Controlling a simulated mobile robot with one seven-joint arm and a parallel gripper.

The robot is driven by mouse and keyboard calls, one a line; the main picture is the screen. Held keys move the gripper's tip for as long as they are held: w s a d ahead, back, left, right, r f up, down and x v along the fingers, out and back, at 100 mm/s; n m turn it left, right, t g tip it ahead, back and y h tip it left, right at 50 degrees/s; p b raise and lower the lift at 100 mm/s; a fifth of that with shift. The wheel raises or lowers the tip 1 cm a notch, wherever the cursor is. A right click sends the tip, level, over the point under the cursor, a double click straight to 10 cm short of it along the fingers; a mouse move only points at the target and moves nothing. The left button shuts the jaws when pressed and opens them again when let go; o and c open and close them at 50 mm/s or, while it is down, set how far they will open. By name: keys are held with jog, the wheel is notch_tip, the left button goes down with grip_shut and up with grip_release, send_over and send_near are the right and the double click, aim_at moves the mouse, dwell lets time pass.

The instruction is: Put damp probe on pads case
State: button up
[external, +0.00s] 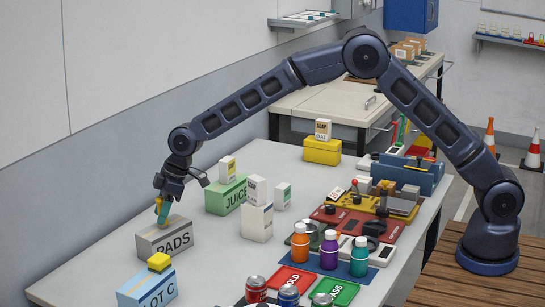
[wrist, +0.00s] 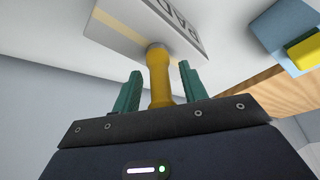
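The grey pads case (external: 165,240), lettered PADS, stands on the table at the lower left; part of it also shows at the top of the wrist view (wrist: 125,27). A yellow probe (wrist: 158,76) with a grey end stands upright at the top of the case, its end seeming to touch it. My gripper (wrist: 159,80) is around the probe, with a gap between each teal finger and the probe, so it is open. In the external view my gripper (external: 162,212) is just above the case and mostly hides the probe.
A blue LOT C box (external: 147,289) with a yellow block (external: 159,262) on top stands in front of the case. A green JUICE box (external: 225,197) and white cartons (external: 257,222) stand to the right. Bottles and cans crowd the front right. Bare table lies left of the case.

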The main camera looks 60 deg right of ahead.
jog(key=shift+r, duration=0.1)
jog(key=v, duration=1.2)
jog(key=shift+r, duration=0.1)
jog(key=s+d+r+m+t+h, duration=0.1)
jog(key=s+d+r+m, duration=0.1)
jog(key=s+d+r, duration=0.85)
jog(key=s+d+r+m+h, duration=0.1)
jog(key=s+d+r+m, duration=0.1)
jog(key=s+d+r, duration=0.8)
jog(key=s+d+f+m, duration=0.1)
jog(key=s+d+f, duration=0.2)
jog(key=s, duration=0.8)
jog(key=s+d+f+m, duration=0.2)
jog(key=s+d, duration=0.5)
jog(key=s, duration=0.5)
jog(key=s+d+f+m+h, duration=0.1)
jog(key=s+d, duration=0.4)
jog(key=s, duration=0.7)
jog(key=shift+s+d+f+m, duration=0.15)
jog(key=shift+f+m, duration=0.1)
jog(key=shift+f, duration=0.45)
jog(key=shift+s+a+f+m, duration=0.1)
jog(key=shift+f+m, duration=0.15)
jog(key=shift+f, duration=0.45)
